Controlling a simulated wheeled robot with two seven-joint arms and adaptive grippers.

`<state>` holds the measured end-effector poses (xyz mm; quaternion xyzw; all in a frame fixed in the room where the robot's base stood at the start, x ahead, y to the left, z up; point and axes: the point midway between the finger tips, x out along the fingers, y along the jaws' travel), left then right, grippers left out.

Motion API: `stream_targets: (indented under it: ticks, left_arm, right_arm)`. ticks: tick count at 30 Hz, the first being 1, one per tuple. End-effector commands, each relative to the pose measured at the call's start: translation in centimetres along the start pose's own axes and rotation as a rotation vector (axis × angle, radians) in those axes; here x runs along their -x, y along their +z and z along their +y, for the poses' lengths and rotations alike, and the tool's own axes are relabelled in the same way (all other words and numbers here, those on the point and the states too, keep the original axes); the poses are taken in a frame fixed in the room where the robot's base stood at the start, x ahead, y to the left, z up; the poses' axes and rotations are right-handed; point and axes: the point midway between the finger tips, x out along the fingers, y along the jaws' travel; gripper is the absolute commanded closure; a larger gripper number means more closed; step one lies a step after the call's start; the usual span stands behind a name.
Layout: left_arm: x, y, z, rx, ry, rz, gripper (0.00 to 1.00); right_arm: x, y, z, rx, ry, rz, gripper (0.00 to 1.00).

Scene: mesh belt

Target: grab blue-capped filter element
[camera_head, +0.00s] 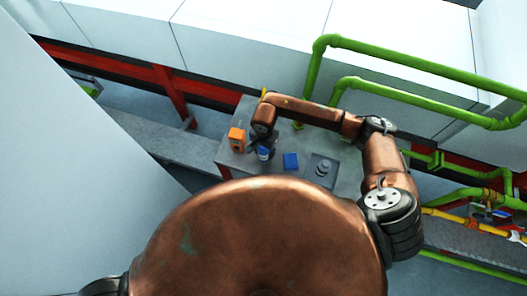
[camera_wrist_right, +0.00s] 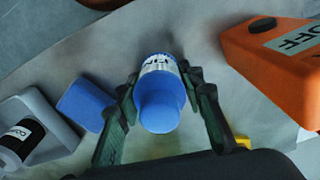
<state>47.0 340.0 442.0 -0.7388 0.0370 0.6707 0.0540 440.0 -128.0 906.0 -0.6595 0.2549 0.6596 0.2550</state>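The blue-capped filter element (camera_head: 264,154) stands on the grey table, with a blue cap and a white lettered label. In the right wrist view the filter element (camera_wrist_right: 160,105) sits between the two dark fingers of my right gripper (camera_wrist_right: 160,76). One fingertip is on each side, close to the label. I cannot tell whether the fingers touch it. In the head view my right gripper (camera_head: 260,144) is small and partly hidden by its own arm, right at the filter element. My left gripper is in neither view.
An orange box (camera_head: 237,140) is left of the filter element; it also shows in the wrist view (camera_wrist_right: 270,62). A blue block (camera_head: 291,161) and a grey stand with a canister (camera_head: 323,168) are to the right. The table (camera_head: 233,122) meets a panelled wall and green pipes (camera_head: 400,66).

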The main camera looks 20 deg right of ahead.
Motion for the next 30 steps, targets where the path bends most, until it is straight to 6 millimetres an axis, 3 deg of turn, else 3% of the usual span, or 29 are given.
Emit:
stream_targets:
  ticks: [10, 20, 27, 30]
  left_arm:
    - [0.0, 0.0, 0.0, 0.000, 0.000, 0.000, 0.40]
    - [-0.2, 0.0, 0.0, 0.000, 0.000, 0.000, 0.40]
    - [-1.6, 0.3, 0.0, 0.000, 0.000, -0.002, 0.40]
    - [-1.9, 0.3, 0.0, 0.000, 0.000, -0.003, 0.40]
  right_arm:
    - [0.0, 0.0, 0.0, 0.000, 0.000, 0.000, 0.91]
    - [0.3, 0.0, -0.1, 0.001, -0.001, 0.001, 0.92]
    - [3.1, -0.2, -0.1, 0.003, -0.004, 0.006, 0.92]
    - [5.3, 1.9, 0.1, 0.008, -0.005, 0.003, 0.92]
